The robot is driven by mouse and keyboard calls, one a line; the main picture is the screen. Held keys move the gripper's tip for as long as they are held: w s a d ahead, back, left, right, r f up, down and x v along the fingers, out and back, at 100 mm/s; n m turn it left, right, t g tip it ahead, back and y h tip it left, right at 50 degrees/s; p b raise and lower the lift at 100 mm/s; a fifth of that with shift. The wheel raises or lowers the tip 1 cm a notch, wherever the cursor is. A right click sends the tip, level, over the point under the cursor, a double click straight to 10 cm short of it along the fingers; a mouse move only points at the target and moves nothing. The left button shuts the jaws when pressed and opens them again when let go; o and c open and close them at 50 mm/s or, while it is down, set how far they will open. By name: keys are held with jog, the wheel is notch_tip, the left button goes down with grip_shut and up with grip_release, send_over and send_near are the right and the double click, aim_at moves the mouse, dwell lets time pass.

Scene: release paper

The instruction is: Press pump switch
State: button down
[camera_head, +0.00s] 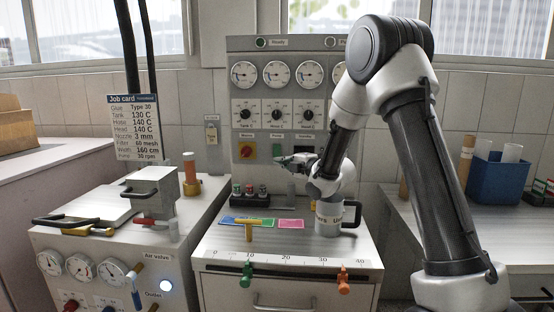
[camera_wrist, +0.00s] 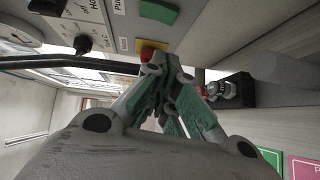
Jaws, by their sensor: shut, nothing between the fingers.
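The green pump switch (camera_wrist: 158,12) shows at the top of the wrist view, beside a partly cut-off label that starts "Pu". In the head view the pump switch (camera_head: 277,147) is on the upright control panel (camera_head: 238,110), right of a yellow switch with a red knob (camera_head: 249,150). My gripper (camera_head: 283,161) is just below the pump switch and points left across the panel front. In the wrist view my gripper (camera_wrist: 168,58) is shut and empty, its fingertips close to the yellow switch in the picture. I cannot tell whether it touches the panel.
Several dials and black knobs sit above the switches. Small red-topped bottles (camera_head: 250,191) stand below the panel. Coloured cards (camera_head: 291,225) and a metal pot (camera_head: 328,219) are on the bench top (camera_head: 215,245). A glue tank unit (camera_head: 150,190) stands at left.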

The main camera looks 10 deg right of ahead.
aim_at(277, 151)
jog(key=w, duration=0.7)
jog(key=shift+w+a+f, duration=0.3)
jog(key=shift+f, duration=0.1)
jog(key=shift+w+d+f, duration=0.1)
jog(key=shift+w+f, duration=0.1)
jog(key=shift+w, duration=0.1)
